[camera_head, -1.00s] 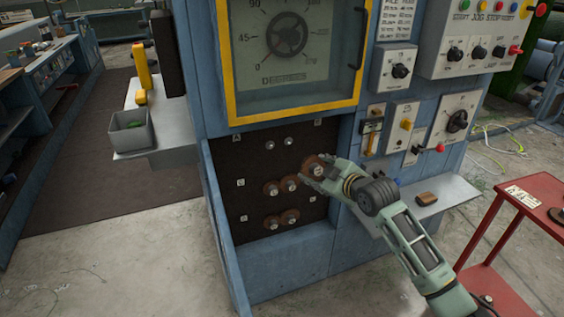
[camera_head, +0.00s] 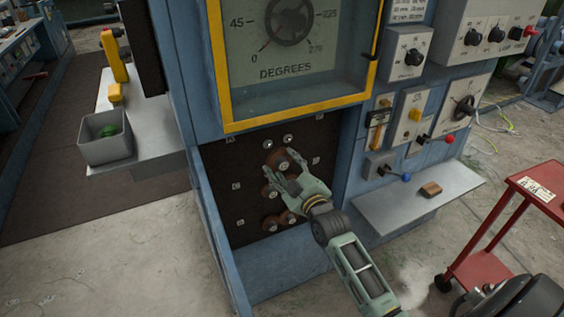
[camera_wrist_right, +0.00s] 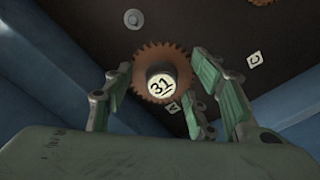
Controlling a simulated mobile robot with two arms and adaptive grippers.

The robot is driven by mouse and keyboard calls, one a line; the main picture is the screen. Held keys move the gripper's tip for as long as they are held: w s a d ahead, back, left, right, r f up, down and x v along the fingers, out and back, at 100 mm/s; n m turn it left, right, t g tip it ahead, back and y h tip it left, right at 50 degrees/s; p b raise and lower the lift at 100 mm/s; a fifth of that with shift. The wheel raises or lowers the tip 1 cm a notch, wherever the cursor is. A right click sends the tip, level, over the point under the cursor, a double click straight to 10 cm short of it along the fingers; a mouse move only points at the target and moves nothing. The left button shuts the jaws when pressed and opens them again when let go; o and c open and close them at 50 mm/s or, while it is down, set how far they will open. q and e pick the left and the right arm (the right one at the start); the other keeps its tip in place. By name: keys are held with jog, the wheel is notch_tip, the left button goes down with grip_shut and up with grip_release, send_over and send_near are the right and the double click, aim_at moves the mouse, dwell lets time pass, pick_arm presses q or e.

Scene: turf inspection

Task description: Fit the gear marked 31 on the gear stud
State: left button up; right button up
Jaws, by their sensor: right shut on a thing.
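The gear marked 31 (camera_wrist_right: 160,76) is a brown toothed disc with a dark hub and a pale numbered face. My right gripper (camera_head: 284,166) is shut on it, with fingers on both sides in the right wrist view. In the head view the held gear (camera_head: 279,158) is at the upper part of the dark panel, just below two bare studs (camera_head: 288,140) (camera_head: 267,143). In the right wrist view a bare stud (camera_wrist_right: 133,18) shows above and left of the gear. I cannot tell whether the gear touches the panel. My left gripper is out of view.
Other brown gears (camera_head: 270,222) sit lower on the dark panel (camera_head: 218,165), partly behind my right gripper. The blue cabinet wall (camera_head: 190,215) edges the panel. A shelf (camera_head: 400,210) juts out at right, with a red cart (camera_head: 500,235) beyond.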

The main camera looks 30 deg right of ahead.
aim_at(270, 146)
jog(key=shift+s+r, duration=0.1)
jog(key=shift+s, duration=0.1)
jog(key=shift+w, duration=0.2)
jog(key=w, duration=0.2)
jog(key=w+b, duration=0.1)
jog(key=w, duration=0.1)
jog(key=shift+d+f, duration=0.15)
jog(key=shift+f, duration=0.05)
jog(key=shift+w+b, duration=0.3)
jog(key=shift+w, duration=0.2)
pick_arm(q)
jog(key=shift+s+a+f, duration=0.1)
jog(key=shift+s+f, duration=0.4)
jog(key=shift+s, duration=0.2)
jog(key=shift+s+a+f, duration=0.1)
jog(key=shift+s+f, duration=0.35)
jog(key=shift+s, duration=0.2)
pick_arm(e)
jog(key=shift+w+r, duration=0.1)
jog(key=shift+w, duration=0.15)
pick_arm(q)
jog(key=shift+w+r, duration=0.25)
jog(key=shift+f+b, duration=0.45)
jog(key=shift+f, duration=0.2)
pick_arm(e)
jog(key=shift+w+d, duration=0.1)
jog(key=shift+w, duration=1.05)
jog(key=o, duration=1.4)
jog(key=shift+c, duration=0.2)
